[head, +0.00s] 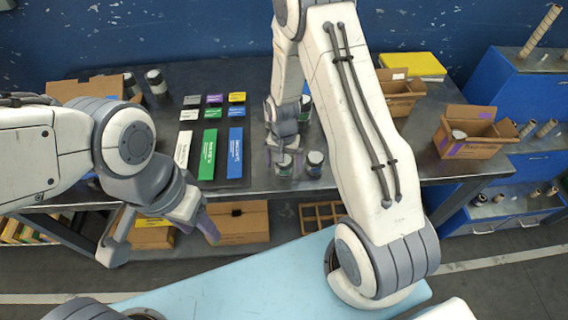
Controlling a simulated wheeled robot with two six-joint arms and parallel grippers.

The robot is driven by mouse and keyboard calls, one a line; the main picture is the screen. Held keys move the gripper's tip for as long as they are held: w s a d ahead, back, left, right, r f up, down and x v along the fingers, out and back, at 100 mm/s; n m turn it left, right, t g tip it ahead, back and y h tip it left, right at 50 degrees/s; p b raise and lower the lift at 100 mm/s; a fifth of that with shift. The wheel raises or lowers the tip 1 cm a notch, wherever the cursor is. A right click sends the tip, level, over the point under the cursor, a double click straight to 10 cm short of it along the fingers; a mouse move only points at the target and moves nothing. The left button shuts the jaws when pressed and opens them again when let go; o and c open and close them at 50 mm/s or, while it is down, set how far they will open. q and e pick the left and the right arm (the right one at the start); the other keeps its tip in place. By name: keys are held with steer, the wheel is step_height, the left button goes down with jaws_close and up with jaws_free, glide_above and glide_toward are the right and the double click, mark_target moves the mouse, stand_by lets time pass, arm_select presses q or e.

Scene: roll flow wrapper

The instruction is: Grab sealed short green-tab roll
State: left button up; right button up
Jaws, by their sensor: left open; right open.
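Two short dark rolls with pale tops stand upright near the table's front edge: one roll (315,164) shows clearly, and another (285,168) is partly hidden by my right gripper (284,156). That gripper points down, open, at the second roll; I cannot tell whether they touch. A third roll (305,107) stands behind, partly covered by my arm. My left gripper (160,235) is open and empty in front of the table's edge.
White, green and blue long cards (208,155) and several small coloured cards lie left of the rolls. Two dark rolls (156,82) stand at the back left. Cardboard boxes (470,132) sit on the right. A blue cabinet (535,90) holds several tubes.

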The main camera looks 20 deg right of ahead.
steer(key=c, duration=1.5)
steer(key=shift+c, duration=0.3)
steer(key=shift+r, duration=0.15)
